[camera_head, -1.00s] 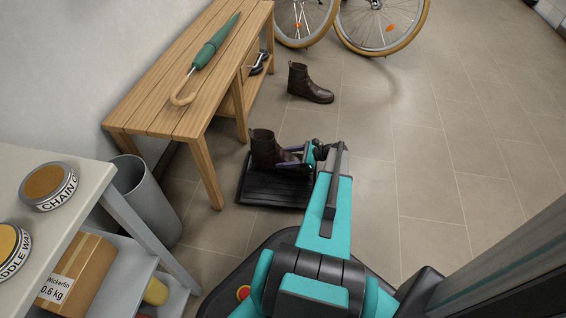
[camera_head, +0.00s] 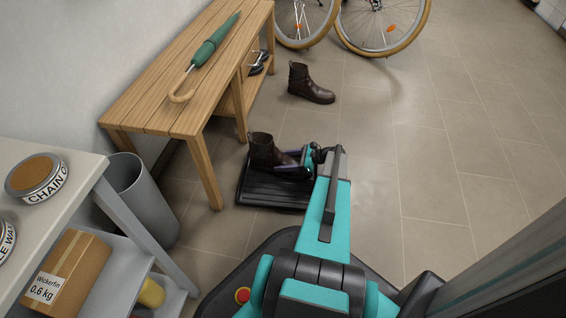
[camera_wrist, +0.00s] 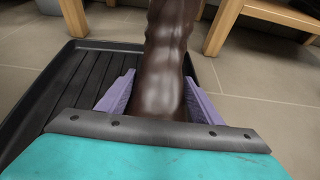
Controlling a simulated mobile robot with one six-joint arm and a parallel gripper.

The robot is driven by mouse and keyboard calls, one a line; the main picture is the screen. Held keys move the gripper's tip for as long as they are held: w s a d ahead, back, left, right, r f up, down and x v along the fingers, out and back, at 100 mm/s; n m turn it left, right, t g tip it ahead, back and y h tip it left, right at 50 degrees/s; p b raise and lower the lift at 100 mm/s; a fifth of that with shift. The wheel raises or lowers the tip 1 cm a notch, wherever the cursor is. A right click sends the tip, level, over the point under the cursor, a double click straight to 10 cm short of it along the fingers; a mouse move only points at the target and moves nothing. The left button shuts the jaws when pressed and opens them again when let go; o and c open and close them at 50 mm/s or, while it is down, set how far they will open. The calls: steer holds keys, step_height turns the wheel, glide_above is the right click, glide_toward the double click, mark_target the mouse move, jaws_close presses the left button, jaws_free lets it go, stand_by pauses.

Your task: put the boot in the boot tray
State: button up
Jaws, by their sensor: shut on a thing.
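A dark brown boot (camera_head: 268,152) stands over the black boot tray (camera_head: 262,194), toward its far side in the head view. My gripper (camera_head: 292,160) is shut on this boot from the right. In the wrist view the boot (camera_wrist: 168,70) rises between the purple fingers of my gripper (camera_wrist: 158,100), and the ribbed tray (camera_wrist: 50,85) lies below and to the left. I cannot tell whether the sole touches the tray floor. A second dark brown boot (camera_head: 310,84) stands upright on the floor beyond the tray.
A wooden bench (camera_head: 190,70) with a green umbrella (camera_head: 210,50) stands left of the tray. A grey bin (camera_head: 143,200) and a shelf unit (camera_head: 95,180) are nearer. A bicycle (camera_head: 380,25) stands at the back. The floor to the right is clear.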

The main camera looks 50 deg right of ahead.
steer(key=o, duration=1.5)
steer(key=shift+f, duration=0.15)
steer(key=shift+o, duration=0.2)
steer(key=shift+s+d+r+p, duration=0.2)
steer(key=shift+s+r+p, duration=0.05)
steer(key=shift+s+p, duration=0.05)
steer(key=p+v, duration=0.5)
steer(key=v, duration=0.6)
steer(key=shift+s, duration=0.1)
